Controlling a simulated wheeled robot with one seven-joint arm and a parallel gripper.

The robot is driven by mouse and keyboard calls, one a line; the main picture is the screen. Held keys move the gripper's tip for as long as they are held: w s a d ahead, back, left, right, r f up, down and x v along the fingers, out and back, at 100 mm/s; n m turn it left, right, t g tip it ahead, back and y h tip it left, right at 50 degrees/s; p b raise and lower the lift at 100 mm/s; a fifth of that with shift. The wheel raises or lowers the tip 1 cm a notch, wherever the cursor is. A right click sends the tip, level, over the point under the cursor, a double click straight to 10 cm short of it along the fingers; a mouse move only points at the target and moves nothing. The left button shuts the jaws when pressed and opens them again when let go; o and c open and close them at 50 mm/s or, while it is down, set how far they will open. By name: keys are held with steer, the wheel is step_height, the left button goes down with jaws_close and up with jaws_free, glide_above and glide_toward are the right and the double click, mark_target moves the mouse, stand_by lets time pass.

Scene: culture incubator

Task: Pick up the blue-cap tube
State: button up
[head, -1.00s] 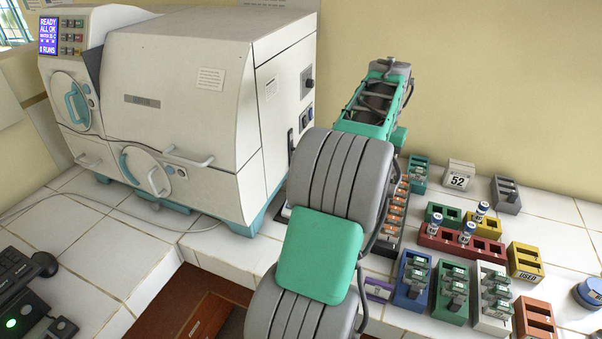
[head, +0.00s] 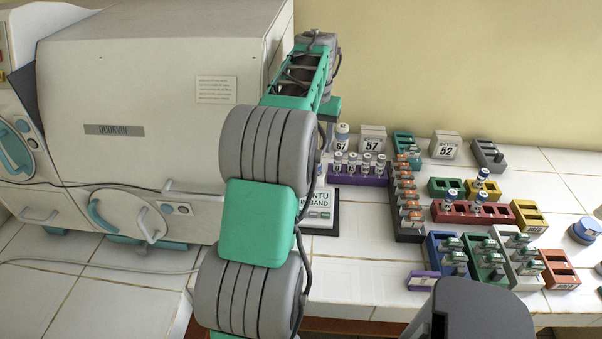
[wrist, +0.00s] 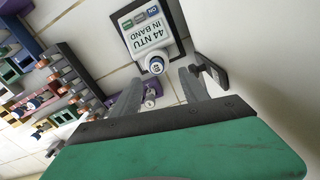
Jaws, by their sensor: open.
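In the wrist view, my gripper (wrist: 160,75) is open, its two grey fingers apart and nothing held. A white-topped tube (wrist: 154,64) with dark marks stands at the edge of the "44 NTU IN BAND" display (wrist: 148,30), just past the fingertips and roughly between them. I cannot tell its cap colour. In the head view, several tubes with bluish-white caps stand in racks: two in the red rack (head: 505,216), one tube (head: 481,179) behind it, and several in the purple rack (head: 377,180). Which one is the blue-cap tube is unclear. My gripper is hidden in the head view.
The large white incubator (head: 170,110) fills the left. Blue (head: 432,262), green, white and orange (head: 560,281) racks crowd the right of the tiled bench. Blocks "57" (head: 372,140) and "52" (head: 445,146) stand by the wall. Bare tiles lie in front of the display.

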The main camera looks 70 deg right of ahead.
mark_target(317, 164)
steer(key=f, duration=0.2)
steer(key=f+p, duration=0.1)
steer(key=f, duration=0.4)
steer(key=shift+s+f, duration=0.15)
steer(key=shift+s, duration=0.15)
steer(key=shift+c, duration=0.5)
jaws_close()
